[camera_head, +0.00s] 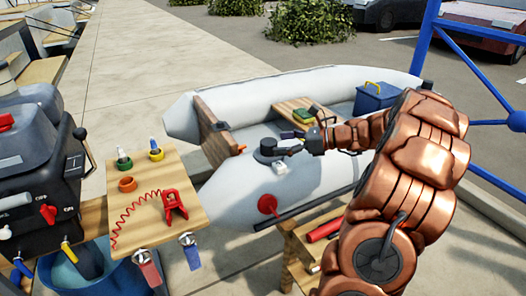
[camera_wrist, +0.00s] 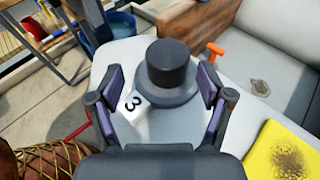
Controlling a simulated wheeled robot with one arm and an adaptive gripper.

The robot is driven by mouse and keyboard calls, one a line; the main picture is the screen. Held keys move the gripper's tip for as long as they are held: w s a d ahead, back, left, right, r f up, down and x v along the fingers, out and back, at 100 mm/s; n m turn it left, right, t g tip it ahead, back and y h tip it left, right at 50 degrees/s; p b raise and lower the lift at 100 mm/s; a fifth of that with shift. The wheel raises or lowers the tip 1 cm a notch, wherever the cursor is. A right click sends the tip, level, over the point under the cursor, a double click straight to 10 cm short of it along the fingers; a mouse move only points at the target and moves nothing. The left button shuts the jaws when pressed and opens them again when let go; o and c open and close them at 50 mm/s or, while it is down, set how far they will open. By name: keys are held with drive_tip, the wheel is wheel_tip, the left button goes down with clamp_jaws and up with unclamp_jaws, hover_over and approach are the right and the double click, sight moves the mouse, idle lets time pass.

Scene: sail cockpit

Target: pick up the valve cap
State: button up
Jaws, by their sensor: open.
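The valve cap (camera_wrist: 166,62) is a dark grey knob on a wider round grey flange, on the pale grey tube of the inflatable boat (camera_wrist: 140,55). In the head view the cap (camera_head: 266,148) sits on top of the near tube. My gripper (camera_wrist: 160,82) is open, with purple-padded fingers to the left and right of the flange in the wrist view. Nothing is held between them. In the head view my gripper (camera_head: 296,142) is close beside the cap, on its right. I cannot tell whether the fingers touch it.
A white tag marked 3 (camera_wrist: 134,106) lies against the flange. An orange-handled item (camera_wrist: 214,49) is by the wooden seat (camera_wrist: 186,27). A yellow sponge-like item (camera_wrist: 285,155) is at lower right. A wooden board (camera_head: 183,222) with tools stands left of the boat.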

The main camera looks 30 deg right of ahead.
sight(267, 142)
drive_tip(key=shift+w+d+f, duration=0.1)
drive_tip(key=shift+w+d, duration=0.1)
drive_tip(key=shift+b+x, duration=0.3)
drive_tip(key=shift+x, duration=0.95)
drive_tip(key=x, duration=0.1)
drive_tip(key=b+x, duration=0.1)
drive_tip(key=x, duration=0.2)
drive_tip(key=shift+w+a, duration=0.15)
drive_tip(key=shift+w, duration=0.3)
drive_tip(key=c, duration=1.1)
